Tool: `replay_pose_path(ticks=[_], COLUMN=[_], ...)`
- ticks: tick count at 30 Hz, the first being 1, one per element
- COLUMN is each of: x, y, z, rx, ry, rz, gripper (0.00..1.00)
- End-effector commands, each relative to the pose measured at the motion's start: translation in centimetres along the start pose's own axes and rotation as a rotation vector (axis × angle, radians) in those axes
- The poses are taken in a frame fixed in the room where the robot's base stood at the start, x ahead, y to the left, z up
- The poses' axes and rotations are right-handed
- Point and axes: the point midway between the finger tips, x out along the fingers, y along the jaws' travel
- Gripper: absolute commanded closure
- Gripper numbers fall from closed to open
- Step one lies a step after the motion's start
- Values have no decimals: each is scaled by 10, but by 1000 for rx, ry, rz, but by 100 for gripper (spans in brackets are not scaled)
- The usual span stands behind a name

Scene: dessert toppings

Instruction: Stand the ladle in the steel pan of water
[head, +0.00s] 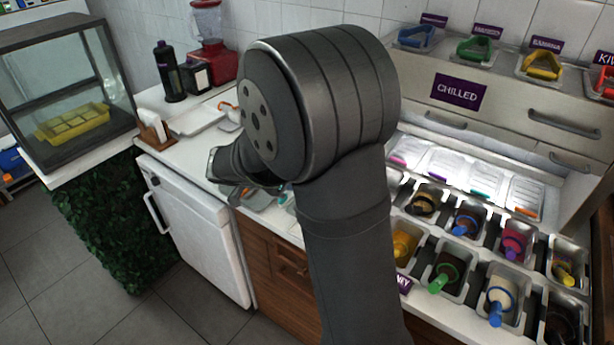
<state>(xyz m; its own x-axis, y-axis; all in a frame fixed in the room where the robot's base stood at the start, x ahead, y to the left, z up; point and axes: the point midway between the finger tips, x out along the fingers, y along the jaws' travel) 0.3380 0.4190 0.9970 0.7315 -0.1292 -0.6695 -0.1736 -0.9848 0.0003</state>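My own dark grey arm fills the middle of the head view and hides much of the counter behind it. My gripper is hidden behind the arm. A grey metal-looking container (256,200) shows partly below the arm's elbow at the counter's front edge; I cannot tell whether it is the steel pan of water. Several ladles or scoops with coloured handles stand in the topping tubs at right, among them a green one (438,284) and a blue one (496,314). I cannot tell which ladle the task means.
A white tray (196,121) and a napkin holder (152,130) sit on the left counter. A black bottle (168,72) and red blender (212,55) stand behind. A glass display case (62,80) is at far left. The chilled cabinet (490,95) rises at right.

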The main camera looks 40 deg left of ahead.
Motion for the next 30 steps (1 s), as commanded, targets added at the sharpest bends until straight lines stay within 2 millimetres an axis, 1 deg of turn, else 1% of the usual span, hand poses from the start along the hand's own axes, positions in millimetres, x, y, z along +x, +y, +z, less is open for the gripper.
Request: replay_pose_path(ticks=[5, 21, 30], x=[2, 34, 44], y=[-1, 0, 0], z=[6, 41, 52], rx=[0, -2, -1], ry=[0, 0, 1], rz=[1, 1, 1], gripper=[100, 100, 100])
